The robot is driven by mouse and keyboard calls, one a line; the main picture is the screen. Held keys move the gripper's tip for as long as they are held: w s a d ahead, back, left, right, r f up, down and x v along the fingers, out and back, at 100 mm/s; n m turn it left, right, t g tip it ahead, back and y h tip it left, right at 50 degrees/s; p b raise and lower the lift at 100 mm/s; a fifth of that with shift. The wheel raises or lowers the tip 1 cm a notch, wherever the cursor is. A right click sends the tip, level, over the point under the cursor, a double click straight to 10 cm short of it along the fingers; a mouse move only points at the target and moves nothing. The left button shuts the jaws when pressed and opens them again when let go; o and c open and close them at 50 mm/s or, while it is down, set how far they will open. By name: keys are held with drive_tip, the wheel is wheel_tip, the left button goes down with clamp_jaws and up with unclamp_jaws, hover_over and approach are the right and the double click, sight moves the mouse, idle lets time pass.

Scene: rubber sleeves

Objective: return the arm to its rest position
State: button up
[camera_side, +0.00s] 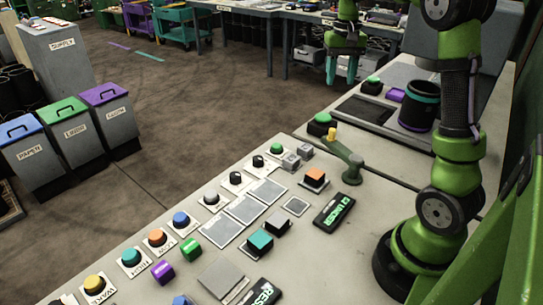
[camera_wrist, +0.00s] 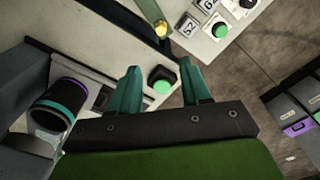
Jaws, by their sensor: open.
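My gripper (camera_side: 341,76) is in the upper part of the side view, its two teal fingers pointing down above the far part of the workbench. The fingers are apart with nothing between them in the air. In the wrist view my gripper (camera_wrist: 159,66) shows the same two spread teal fingers. A green button on a black base (camera_wrist: 161,79) appears between them, lower down on the bench. My green arm stands at the right.
A black cup with purple and teal bands (camera_side: 418,108) stands near my arm, beside a purple block (camera_side: 395,95). A green lever with a yellow knob (camera_side: 345,155) sticks up mid-bench. Buttons and blocks cover the near bench (camera_side: 150,195). Lidded bins (camera_side: 108,115) stand on the floor.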

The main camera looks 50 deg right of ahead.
drive_tip(key=s+a+n+t+y, duration=0.1)
drive_tip(key=s+a, duration=0.4)
drive_tip(key=a, duration=0.8)
drive_tip(key=s+a+n+t+y, duration=0.1)
drive_tip(key=s+a+n+t, duration=0.3)
drive_tip(key=a, duration=0.9)
drive_tip(key=shift+s+f+t, duration=0.15)
drive_tip(key=shift+s+t, duration=0.65)
drive_tip(key=shift+t, duration=0.3)
